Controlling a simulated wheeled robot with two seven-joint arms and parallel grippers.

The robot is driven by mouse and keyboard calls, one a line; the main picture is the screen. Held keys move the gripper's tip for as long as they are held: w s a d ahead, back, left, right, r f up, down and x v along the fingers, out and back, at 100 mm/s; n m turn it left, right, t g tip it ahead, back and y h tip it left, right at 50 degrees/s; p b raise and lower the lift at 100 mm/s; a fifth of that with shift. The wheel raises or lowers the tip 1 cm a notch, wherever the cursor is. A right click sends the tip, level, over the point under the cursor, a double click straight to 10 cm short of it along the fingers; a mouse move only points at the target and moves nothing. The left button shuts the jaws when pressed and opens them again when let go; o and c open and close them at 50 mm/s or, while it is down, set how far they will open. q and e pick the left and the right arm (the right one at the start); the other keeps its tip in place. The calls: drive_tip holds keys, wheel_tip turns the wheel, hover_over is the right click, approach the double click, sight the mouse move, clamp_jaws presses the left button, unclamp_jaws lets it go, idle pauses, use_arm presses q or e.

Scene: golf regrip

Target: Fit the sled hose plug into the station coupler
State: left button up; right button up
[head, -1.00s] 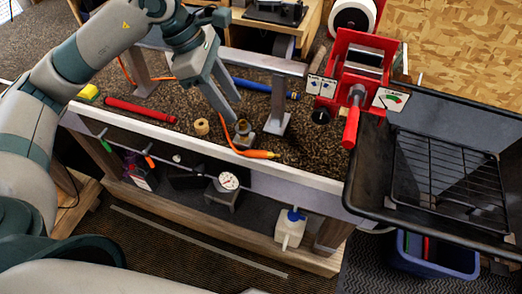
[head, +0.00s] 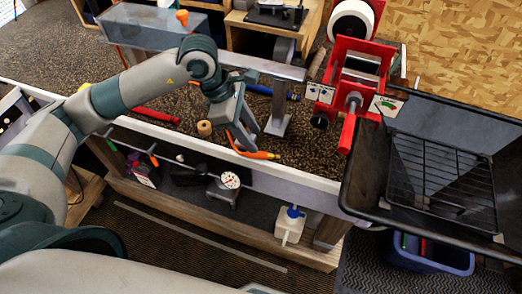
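The orange hose plug (head: 262,155) lies on the dark speckled bench top near its front edge, with its thin orange hose curving up and left behind my gripper. My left gripper (head: 245,144) reaches down over the bench just behind the plug. Its fingertips are close to the plug's rear end and the hose; I cannot tell whether they touch or what is between them. The small metal fitting on the bench, which looks like the station coupler, is now hidden behind the fingers. My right gripper is not in view.
A tan ring (head: 205,128) sits left of the gripper. A red clamp frame (head: 349,134) and black tray (head: 416,222) are at right. A red bar (head: 157,115) lies left.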

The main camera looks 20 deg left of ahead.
sight(264, 153)
use_arm(q)
drive_tip(key=shift+d+f, duration=0.2)
drive_tip(key=shift+f, duration=0.35)
drive_tip(key=p+x, duration=0.2)
drive_tip(key=x, duration=0.3)
drive_tip(key=shift+w+d+f, duration=0.1)
drive_tip(key=shift+d+f, duration=0.05)
drive_tip(key=shift+f, duration=0.25)
clamp_jaws()
